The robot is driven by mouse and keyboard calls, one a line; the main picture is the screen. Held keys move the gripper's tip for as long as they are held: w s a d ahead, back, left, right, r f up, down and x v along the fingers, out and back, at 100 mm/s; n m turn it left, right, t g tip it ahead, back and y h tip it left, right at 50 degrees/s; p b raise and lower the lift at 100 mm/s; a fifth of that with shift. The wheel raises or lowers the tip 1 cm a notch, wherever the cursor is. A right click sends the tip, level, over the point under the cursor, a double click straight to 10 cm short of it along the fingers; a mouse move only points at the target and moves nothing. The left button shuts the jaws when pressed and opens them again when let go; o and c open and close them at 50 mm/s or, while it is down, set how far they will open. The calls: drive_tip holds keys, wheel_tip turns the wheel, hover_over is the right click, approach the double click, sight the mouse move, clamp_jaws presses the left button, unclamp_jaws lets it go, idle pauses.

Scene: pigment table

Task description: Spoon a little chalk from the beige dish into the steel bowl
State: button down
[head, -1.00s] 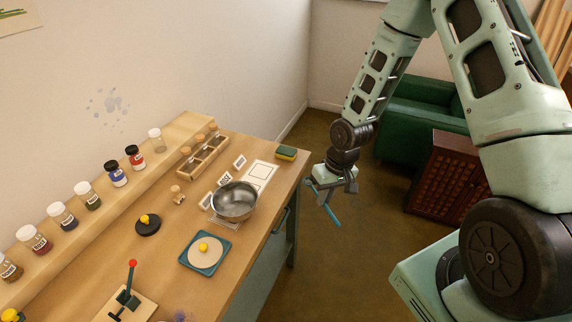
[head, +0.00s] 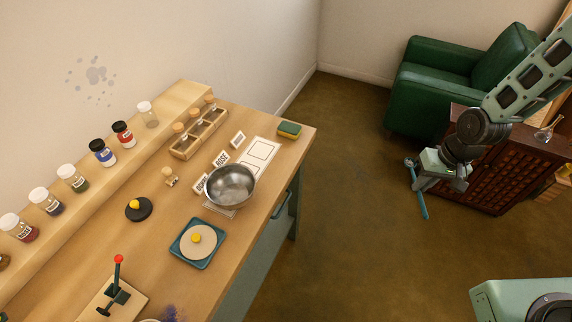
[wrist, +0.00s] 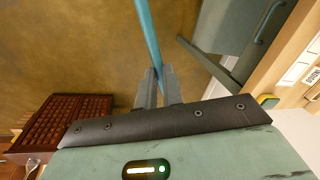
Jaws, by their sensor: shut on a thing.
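My gripper (head: 417,180) is shut on a thin blue stick (head: 421,203), which looks like a utensil handle. It holds the stick over the floor, well to the right of the table. The stick also shows between the fingers in the wrist view (wrist: 148,32); its far end is out of that frame, so I cannot see a scoop. The steel bowl (head: 230,187) stands on the table near its right edge and looks empty. A round beige disc (head: 190,246) with a yellow knob lies on a blue square tray (head: 197,264). I cannot make out the beige dish for certain.
On the table (head: 225,282) are a black disc (head: 138,210) with a yellow knob, a small red-topped press (head: 118,290), a sponge (head: 289,129) and a wooden rack (head: 200,133). Jars line the back shelf (head: 186,100). A dark cabinet (head: 498,190) stands behind my gripper.

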drive_tip(key=w+a+r+p, duration=0.2)
drive_tip(key=w+a, duration=0.1)
drive_tip(key=a, duration=1)
drive_tip(key=w+a+r+p, duration=0.2)
drive_tip(key=w+a, duration=0.1)
drive_tip(key=a, duration=0.9)
drive_tip(key=s+a+r+p, duration=0.1)
drive_tip(key=s+a+p, duration=0.45)
drive_tip(key=a, duration=0.65)
drive_tip(key=s+a+r+p, duration=0.2)
drive_tip(key=s+a+p, duration=0.2)
drive_tip(key=s+a, duration=0.55)
drive_tip(key=w+f+y+b, duration=0.1)
drive_tip(key=w+a+f+g+y+b, duration=0.1)
drive_tip(key=f+y, duration=0.1)
drive_tip(key=w+f+g+y+b, duration=0.1)
drive_tip(key=f+y, duration=0.1)
drive_tip(key=shift+a+m, duration=0.2)
drive_tip(key=shift+m, duration=0.1)
drive_tip(key=y+b, duration=0.1)
drive_tip(key=b, duration=0.3)
drive_tip(key=m+b, duration=0.1)
drive_tip(key=b, duration=0.3)
drive_tip(key=shift+w+d+y, duration=0.1)
drive_tip(key=shift+d+y, duration=0.1)
drive_tip(key=shift+y, duration=0.2)
